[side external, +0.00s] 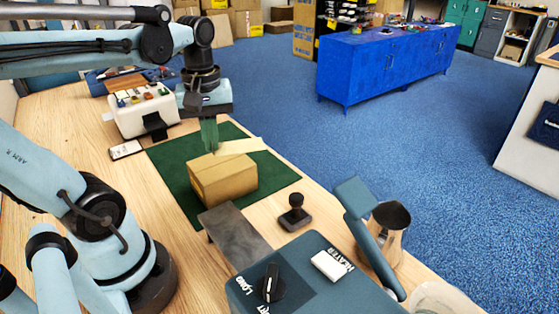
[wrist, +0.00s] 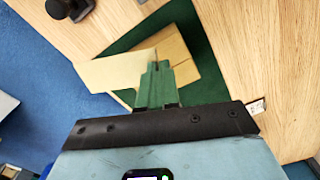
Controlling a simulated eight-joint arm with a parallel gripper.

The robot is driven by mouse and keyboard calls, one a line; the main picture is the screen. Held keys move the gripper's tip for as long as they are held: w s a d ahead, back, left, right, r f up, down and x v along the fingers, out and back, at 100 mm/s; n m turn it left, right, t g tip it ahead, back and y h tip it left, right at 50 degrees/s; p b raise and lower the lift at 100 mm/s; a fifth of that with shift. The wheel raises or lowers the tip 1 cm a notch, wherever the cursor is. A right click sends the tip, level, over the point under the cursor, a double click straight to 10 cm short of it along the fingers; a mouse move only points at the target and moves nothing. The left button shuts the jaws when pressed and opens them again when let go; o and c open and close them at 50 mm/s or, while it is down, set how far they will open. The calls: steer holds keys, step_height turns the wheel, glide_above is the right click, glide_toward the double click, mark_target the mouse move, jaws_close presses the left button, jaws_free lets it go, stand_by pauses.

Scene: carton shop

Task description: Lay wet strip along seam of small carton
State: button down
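The small brown carton (side external: 225,182) stands on a green mat (side external: 178,165); it also shows in the wrist view (wrist: 178,50) beyond the fingers. My gripper (side external: 210,150), with green fingers, points down at the carton's far top edge. Its fingers (wrist: 157,68) look shut on one end of a pale flat strip (side external: 240,147). The strip (wrist: 108,72) sticks out sideways past the carton, over the mat. I cannot tell whether the strip touches the carton top or whether it is wet. The fingers hide part of the carton top and its seam.
A teal tape machine (side external: 310,270) with a lever and a grey plate (side external: 233,235) stands in front. A black stamp (side external: 295,216) and a metal jug (side external: 390,229) are to the right.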

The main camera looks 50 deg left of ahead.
steer(key=s+a+f+n, duration=0.1)
steer(key=a+f+n, duration=0.3)
steer(key=f, duration=0.3)
steer(key=shift+a, duration=0.6)
steer(key=shift+f, duration=0.25)
stand_by(0.8)
steer(key=c, duration=1.8)
jaws_free()
steer(key=o, duration=0.5)
steer(key=shift+r, duration=3)
steer(key=shift+d, duration=0.1)
